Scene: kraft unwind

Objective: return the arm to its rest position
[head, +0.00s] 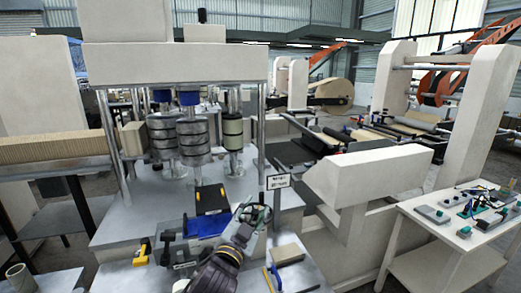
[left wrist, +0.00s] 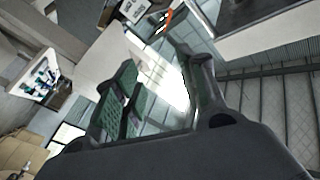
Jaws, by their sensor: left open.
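My left gripper (head: 255,213) is near the lower middle of the head view, above the front of the machine's grey bed. Its fingers are apart with nothing between them. My dark arm comes up to it from the bottom edge. In the left wrist view the two fingers of the gripper (left wrist: 165,88) stand apart, with only the far background between them. The right arm and gripper are not in view.
A blue and black unit (head: 208,222) is just left of the gripper. A small sign (head: 278,181) stands close to its right. Metal rollers (head: 192,140) stand behind. A white table (head: 450,225) with small parts is at the right.

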